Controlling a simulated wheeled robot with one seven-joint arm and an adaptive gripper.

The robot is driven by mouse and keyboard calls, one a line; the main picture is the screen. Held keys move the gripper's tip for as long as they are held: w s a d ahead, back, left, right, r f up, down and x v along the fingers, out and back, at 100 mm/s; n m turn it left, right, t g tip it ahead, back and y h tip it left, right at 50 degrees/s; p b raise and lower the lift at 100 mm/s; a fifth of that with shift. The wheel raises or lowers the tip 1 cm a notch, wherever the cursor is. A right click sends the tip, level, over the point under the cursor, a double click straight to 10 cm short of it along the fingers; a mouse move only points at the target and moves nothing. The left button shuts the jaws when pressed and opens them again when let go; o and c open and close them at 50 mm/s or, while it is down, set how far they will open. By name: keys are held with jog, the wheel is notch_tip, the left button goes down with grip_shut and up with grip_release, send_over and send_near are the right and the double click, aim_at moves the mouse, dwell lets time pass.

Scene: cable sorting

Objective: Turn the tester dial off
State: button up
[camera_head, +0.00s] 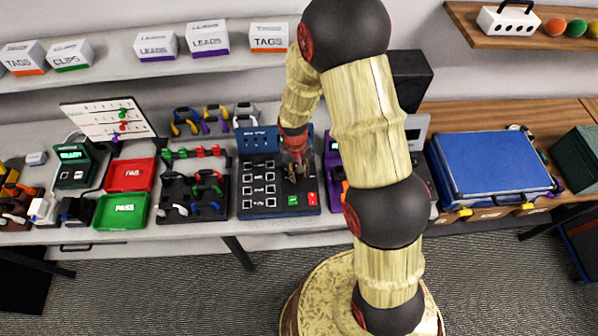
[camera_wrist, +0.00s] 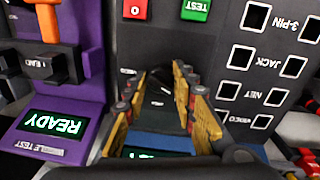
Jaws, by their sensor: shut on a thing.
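The tester (camera_head: 248,207) is a dark panel with a blue upper part on the bench. It has rows of white-framed ports, a green TEST button (camera_wrist: 196,9) and a red 0 button (camera_wrist: 135,9). My gripper (camera_head: 294,172) points down over the right part of the panel. In the wrist view the fingers (camera_wrist: 164,80) are closed on the dark dial (camera_wrist: 158,88), one on each side. The fingers hide part of the dial, and its pointer and setting cannot be read. A screen at the panel's blue end is mostly hidden by my gripper.
A purple tester (camera_wrist: 88,80) with a READY screen stands close beside the panel. On the left are a cable rack (camera_head: 180,212), a red FAIL tray (camera_head: 130,174) and a green PASS tray (camera_head: 121,211). A blue case (camera_head: 490,162) lies to the right.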

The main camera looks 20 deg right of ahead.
aim_at(297, 176)
jog(key=n+p, duration=0.1)
jog(key=n, duration=0.3)
jog(key=shift+r+n, duration=0.1)
jog(key=shift+n, duration=0.3)
jog(key=shift+w, duration=0.1)
jog(key=o, duration=1.1)
jog(key=shift+o, duration=0.2)
notch_tip(297, 176, up, 12)
jog(key=shift+s+a, duration=0.2)
jog(key=shift+a, duration=0.15)
jog(key=shift+s, duration=0.1)
